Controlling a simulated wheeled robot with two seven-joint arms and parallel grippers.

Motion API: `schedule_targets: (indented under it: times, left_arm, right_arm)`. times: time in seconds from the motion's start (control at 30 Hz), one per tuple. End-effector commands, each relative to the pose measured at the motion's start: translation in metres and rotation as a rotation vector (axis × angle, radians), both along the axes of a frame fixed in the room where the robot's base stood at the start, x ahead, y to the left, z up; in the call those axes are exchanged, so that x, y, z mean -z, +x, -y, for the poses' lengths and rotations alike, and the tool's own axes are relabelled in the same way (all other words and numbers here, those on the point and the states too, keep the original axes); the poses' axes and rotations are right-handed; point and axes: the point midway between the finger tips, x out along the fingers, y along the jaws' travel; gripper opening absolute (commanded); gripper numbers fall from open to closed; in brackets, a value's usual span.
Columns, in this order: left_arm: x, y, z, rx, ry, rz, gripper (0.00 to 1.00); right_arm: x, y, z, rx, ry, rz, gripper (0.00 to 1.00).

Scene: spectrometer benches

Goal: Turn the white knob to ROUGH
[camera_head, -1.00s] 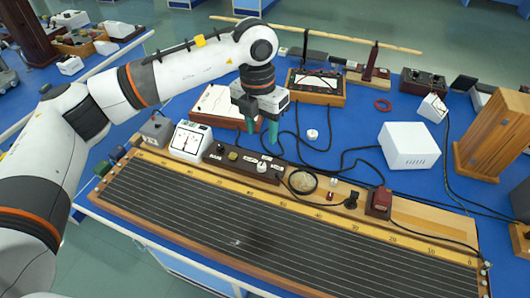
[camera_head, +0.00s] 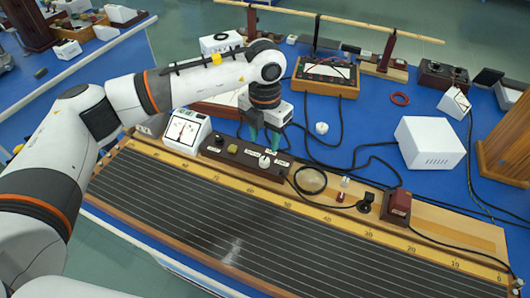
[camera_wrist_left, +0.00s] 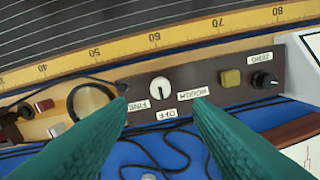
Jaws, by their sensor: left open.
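The white knob (camera_head: 265,161) sits on a dark brown control panel (camera_head: 218,150) behind the long ruled board. In the left wrist view the knob (camera_wrist_left: 160,89) is round, with a dark pointer line. Around it are the labels FINE (camera_wrist_left: 138,105), OFF (camera_wrist_left: 167,115) and ROUGH (camera_wrist_left: 192,93); the line seems to point toward OFF. My left gripper (camera_head: 264,139) is open, its green fingers pointing down just above and behind the knob. In the left wrist view the knob appears between and beyond the fingertips, apart from both. My right gripper is not in view.
The panel also has a yellow button (camera_wrist_left: 230,78) and a black ZERO knob (camera_wrist_left: 264,79). A white meter (camera_head: 185,131) stands at its left end. A black cable loop (camera_head: 310,180) lies at its right. A white box (camera_head: 430,143) stands farther right.

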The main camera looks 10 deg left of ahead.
Motion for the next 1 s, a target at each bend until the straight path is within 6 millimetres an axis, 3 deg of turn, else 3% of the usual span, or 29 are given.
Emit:
schedule_targets:
  times: [0.2, 0.33, 0.77, 1.0]
  left_arm:
    - [0.042, -0.001, 0.0, 0.0, 0.001, -0.004, 0.47]
    - [0.058, 0.0, 0.0, -0.001, 0.0, -0.002, 0.47]
    - [0.07, 0.0, 0.0, 0.0, -0.001, 0.0, 0.47]
    - [0.069, 0.0, 0.0, 0.0, -0.001, 0.0, 0.09]
  right_arm:
    - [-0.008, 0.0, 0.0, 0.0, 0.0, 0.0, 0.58]
    - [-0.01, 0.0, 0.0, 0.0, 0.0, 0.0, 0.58]
    - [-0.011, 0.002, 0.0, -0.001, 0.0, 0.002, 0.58]
    - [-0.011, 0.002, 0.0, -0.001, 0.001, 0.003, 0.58]
